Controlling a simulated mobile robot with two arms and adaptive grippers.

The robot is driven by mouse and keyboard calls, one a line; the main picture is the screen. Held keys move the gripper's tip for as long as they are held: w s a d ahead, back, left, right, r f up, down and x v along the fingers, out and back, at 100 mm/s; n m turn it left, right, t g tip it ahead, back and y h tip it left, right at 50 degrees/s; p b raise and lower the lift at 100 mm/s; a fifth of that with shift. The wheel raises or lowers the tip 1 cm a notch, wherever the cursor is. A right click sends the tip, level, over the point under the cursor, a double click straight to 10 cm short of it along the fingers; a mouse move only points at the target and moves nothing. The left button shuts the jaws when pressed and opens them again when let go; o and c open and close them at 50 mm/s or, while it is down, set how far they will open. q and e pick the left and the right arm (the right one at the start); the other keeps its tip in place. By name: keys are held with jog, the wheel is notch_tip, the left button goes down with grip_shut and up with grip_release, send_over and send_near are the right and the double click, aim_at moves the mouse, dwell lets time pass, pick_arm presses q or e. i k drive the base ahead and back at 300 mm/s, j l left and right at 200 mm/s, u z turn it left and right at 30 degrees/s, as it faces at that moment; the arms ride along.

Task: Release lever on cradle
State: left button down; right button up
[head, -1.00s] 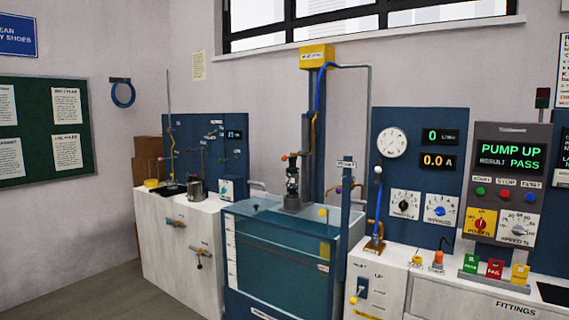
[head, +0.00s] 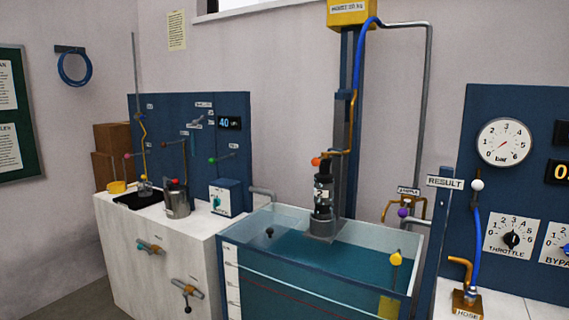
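A dark pump (head: 323,195) stands upright at the glass tank, on a grey block-like seat (head: 326,231) that may be the cradle. An orange knob (head: 316,161) sits beside the pump's top; I cannot tell whether it belongs to a lever on the cradle. A purple knob (head: 403,212) is to the right, near an orange bracket. No label here reads as cradle. Neither of my grippers is in view.
The water-filled tank (head: 300,277) fills the lower middle. The white left bench (head: 150,262) holds a metal jug (head: 177,201) and a black tray. A blue post (head: 436,250) with a RESULT sign stands right of the tank. Grey floor shows at lower left.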

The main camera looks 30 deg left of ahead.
aim_at(325, 158)
jog(key=i+j, duration=0.2)
jog(key=j, duration=0.2)
jog(key=i+j, duration=0.2)
jog(key=j, duration=0.2)
jog(key=i+j, duration=0.25)
jog(key=j, duration=0.1)
